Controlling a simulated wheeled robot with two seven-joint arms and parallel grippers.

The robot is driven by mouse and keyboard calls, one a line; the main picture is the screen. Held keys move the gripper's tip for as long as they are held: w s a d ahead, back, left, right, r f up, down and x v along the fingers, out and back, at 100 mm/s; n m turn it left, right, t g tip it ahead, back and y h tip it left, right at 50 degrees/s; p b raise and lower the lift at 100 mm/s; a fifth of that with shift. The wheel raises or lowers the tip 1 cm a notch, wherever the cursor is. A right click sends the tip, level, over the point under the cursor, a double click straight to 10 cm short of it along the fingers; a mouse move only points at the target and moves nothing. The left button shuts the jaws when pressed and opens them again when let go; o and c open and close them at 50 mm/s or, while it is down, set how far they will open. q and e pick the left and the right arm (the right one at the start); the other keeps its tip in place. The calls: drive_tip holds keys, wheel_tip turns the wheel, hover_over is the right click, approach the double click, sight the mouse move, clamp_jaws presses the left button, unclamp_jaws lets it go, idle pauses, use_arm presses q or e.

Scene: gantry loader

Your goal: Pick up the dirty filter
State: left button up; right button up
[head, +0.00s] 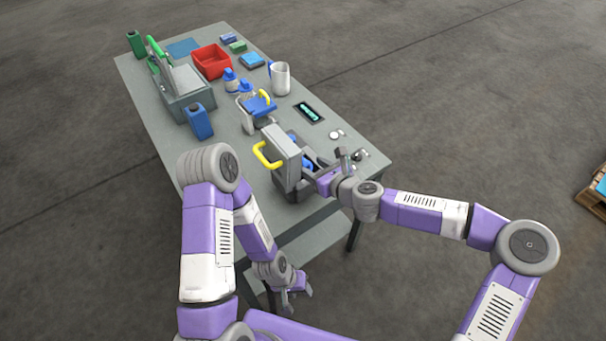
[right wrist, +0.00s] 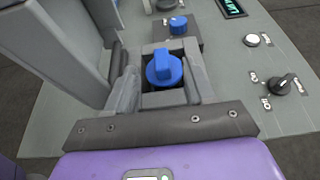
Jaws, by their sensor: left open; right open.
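A grey housing stands at the table's near end with its lid (head: 284,158) swung up, a yellow handle (head: 266,155) on it. In the right wrist view a blue-knobbed part (right wrist: 163,70), likely the filter, sits in a dark square opening. Its dirt cannot be made out. My right gripper (right wrist: 161,84) is open over the housing, one finger on each side of the blue knob; contact cannot be told. In the head view the right gripper (head: 324,180) partly hides the opening. My left gripper (head: 297,296) is open and empty, low beyond the table's near edge.
A second blue knob (right wrist: 178,26) is close behind the first. Switches and a black dial (right wrist: 282,87) lie to the right. On the table (head: 240,165) stand a blue-and-yellow device (head: 258,105), white jug (head: 281,78), red bin (head: 211,61) and blue container (head: 199,121).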

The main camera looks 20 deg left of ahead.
sight(306, 164)
drive_tip(key=x, duration=0.2)
drive_tip(key=b+x, duration=0.1)
drive_tip(key=x, duration=0.1)
drive_tip(key=shift+f, duration=0.45)
drive_tip(key=shift+d, duration=0.1)
drive_tip(key=shift+c, duration=0.3)
clamp_jaws()
